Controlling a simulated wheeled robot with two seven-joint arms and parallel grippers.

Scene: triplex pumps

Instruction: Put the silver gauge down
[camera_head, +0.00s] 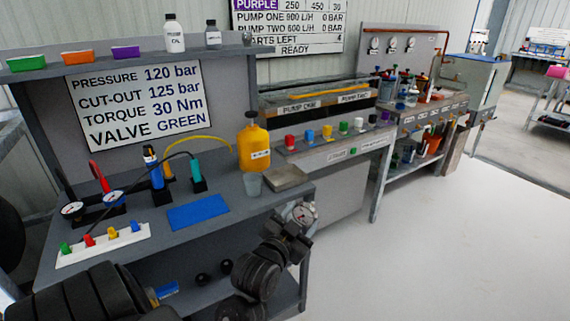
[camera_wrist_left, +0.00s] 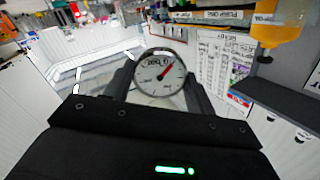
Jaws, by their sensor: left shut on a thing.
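The silver gauge (camera_head: 302,213) has a round white face, and it is just off the right front end of the grey workbench (camera_head: 225,217). My left gripper (camera_head: 296,226) is shut on it and holds it up in the air. In the left wrist view the gauge (camera_wrist_left: 160,74) sits between the two dark fingers (camera_wrist_left: 160,90), its dial with a red needle facing the camera. The gauge's back is hidden. My right gripper is not in view.
A blue mat (camera_head: 198,212) lies bare on the bench. A grey flat tray (camera_head: 286,178), grey cup (camera_head: 252,185) and yellow jug (camera_head: 253,148) stand at its right end. Two other gauges (camera_head: 73,210) (camera_head: 113,198) stand at left, behind a white strip of coloured knobs (camera_head: 102,243).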

